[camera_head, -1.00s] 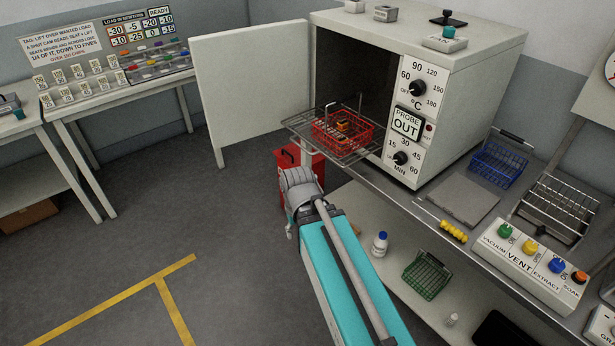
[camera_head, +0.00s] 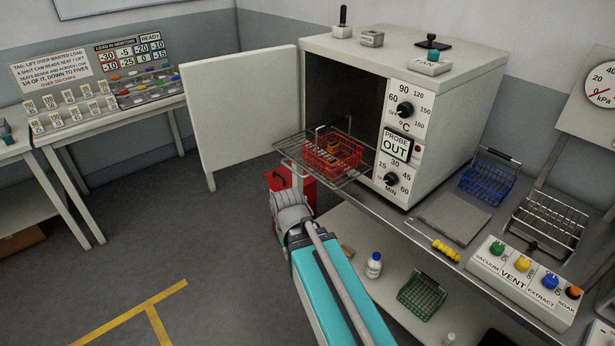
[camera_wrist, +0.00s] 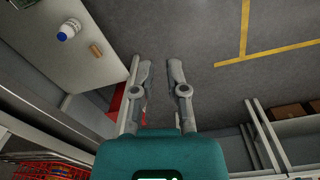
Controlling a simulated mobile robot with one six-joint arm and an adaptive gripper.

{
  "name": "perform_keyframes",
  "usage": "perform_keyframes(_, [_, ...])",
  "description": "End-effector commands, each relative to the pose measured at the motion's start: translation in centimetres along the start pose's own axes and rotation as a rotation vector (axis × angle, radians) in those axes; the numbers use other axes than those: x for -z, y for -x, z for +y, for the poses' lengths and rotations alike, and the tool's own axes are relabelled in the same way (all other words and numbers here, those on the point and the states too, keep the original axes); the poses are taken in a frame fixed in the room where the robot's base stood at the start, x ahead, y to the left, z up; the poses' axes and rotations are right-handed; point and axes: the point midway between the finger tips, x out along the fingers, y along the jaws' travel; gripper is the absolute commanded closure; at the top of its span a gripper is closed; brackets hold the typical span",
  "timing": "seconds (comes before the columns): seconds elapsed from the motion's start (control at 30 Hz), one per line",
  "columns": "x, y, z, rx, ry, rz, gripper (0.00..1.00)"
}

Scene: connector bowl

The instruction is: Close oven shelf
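The oven (camera_head: 455,90) has its door (camera_head: 240,110) swung wide open to the left. Its wire shelf (camera_head: 291,152) sticks out of the dark opening. A red wire basket (camera_head: 312,163) stands on the shelf with a small orange-brown item (camera_head: 333,148) inside. My arm's end is below and in front of the shelf in the head view, and its fingertips are hidden there. In the wrist view my gripper (camera_wrist: 160,70) shows two separated fingers with only floor between them. Part of the red basket (camera_wrist: 45,170) shows at the lower left there. I see no contact with the shelf.
A red box (camera_head: 290,188) stands below the shelf, close to my arm. The bench right of the oven holds a blue basket (camera_head: 487,180), a grey plate (camera_head: 453,217) and a yellow-handled tool (camera_head: 446,250). A white bottle (camera_head: 374,265) stands on the lower shelf. The floor at left is open.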

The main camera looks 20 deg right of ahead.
Motion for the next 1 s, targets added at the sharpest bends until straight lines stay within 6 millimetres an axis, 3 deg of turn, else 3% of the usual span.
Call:
perform_keyframes(0.17, [2.3,0.6,0.8,-0.067,0.155,0.007,1.00])
perform_keyframes(0.57, [9.5,2.9,3.7,-0.319,0.739,-0.050,1.00])
perform_keyframes(1.0, [17.8,6.7,5.8,-0.584,1.389,-0.284,1.00])
